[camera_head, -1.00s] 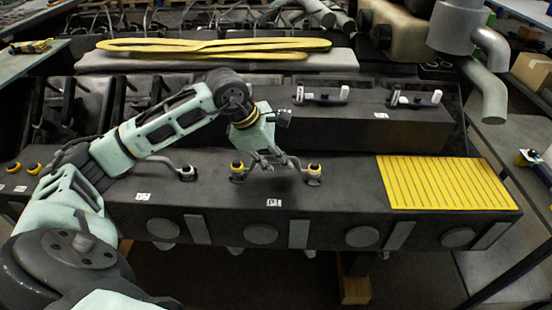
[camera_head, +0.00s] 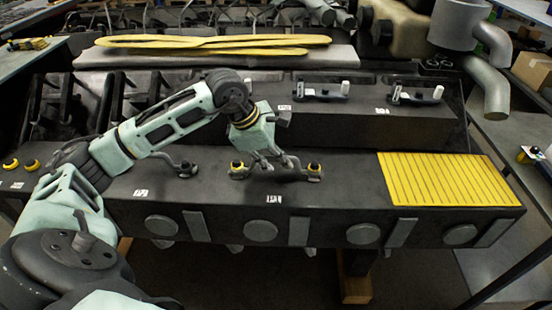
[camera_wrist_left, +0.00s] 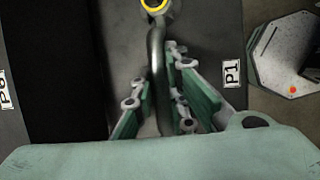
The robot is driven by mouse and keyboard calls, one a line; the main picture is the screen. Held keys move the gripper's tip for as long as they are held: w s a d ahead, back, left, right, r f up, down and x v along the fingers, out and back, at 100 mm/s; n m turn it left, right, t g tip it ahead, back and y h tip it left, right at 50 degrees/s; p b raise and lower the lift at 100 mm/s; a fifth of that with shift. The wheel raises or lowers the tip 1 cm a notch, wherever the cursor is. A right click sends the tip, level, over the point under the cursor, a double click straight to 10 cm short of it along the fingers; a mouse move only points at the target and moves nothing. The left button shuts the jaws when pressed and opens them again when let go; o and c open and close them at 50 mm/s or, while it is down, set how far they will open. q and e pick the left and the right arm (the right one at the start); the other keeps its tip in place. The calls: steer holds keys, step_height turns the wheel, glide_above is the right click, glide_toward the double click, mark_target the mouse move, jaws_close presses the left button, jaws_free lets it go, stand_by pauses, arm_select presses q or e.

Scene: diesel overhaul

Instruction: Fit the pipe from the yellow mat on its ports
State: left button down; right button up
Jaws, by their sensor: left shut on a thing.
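A grey bent pipe (camera_head: 288,178) lies along the dark block's front ledge, spanning between two ports with yellow rings, the left port (camera_head: 238,171) and the right port (camera_head: 314,172). The pipe also shows in the left wrist view (camera_wrist_left: 157,55), running up to a yellow-ringed port (camera_wrist_left: 154,5). My left gripper (camera_head: 272,166) is shut on the pipe's middle, above the ledge. I cannot tell whether the pipe ends are fully seated. The yellow mat (camera_head: 448,180) at the right of the ledge is bare. My right gripper is not in view.
A label P1 (camera_head: 274,199) sits in front of the ports. Another pipe (camera_head: 172,165) stands on the ledge to the left. White-tipped fittings (camera_head: 322,91) sit on the upper step behind. The ledge between the right port and the mat is clear.

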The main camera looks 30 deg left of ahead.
arm_select(q)
steer(key=shift+f, duration=0.1)
steer(key=c, duration=1.7)
jaws_free()
steer(key=shift+o, duration=0.2)
steer(key=v, duration=1.2)
